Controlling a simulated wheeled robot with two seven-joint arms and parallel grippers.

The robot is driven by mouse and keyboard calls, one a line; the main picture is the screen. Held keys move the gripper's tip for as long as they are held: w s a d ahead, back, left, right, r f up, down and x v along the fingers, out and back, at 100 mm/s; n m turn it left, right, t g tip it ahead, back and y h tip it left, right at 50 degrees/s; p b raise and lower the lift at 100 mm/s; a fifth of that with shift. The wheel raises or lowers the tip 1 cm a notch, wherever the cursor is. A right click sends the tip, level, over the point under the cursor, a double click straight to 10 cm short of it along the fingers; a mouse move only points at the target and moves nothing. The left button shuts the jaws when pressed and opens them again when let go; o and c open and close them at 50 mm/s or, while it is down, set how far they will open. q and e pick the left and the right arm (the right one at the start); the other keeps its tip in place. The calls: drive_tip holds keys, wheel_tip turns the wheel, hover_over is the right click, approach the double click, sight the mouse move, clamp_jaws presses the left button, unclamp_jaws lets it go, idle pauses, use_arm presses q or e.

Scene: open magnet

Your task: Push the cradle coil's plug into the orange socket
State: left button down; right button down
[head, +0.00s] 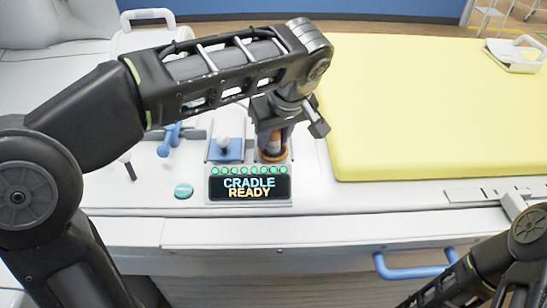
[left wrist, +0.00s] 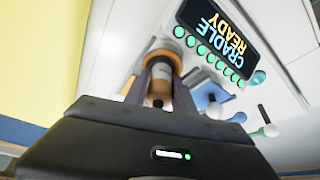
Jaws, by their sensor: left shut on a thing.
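The orange socket (head: 272,156) is on the white console just above the display, and its orange rim also shows in the left wrist view (left wrist: 176,46). The plug (head: 274,142), grey with an orange band, stands upright at the socket, apparently with its end inside the rim. The plug also shows between my fingers in the left wrist view (left wrist: 161,84). My left gripper (head: 272,132) is shut on the plug from above. The exact seating depth is hard to see. My right gripper is out of view; only part of that arm shows at lower right.
The display (head: 249,188) reads "CRADLE READY" under a row of green lights. A blue socket (head: 225,155) with a white knob-like piece is just left of the orange one. A green button (head: 183,190) and blue lever (head: 168,139) are further left. A yellow pad (head: 430,105) lies right.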

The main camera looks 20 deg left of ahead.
use_arm(q)
drive_tip(key=c, duration=0.9)
unclamp_jaws()
drive_tip(key=shift+c, duration=0.2)
drive_tip(key=shift+s+d+r, duration=0.1)
drive_tip(key=shift+d+r, duration=0.1)
drive_tip(key=shift+r, duration=0.4)
drive_tip(key=p+v, duration=0.6)
drive_tip(key=shift+r, duration=0.3)
drive_tip(key=shift+s, duration=0.15)
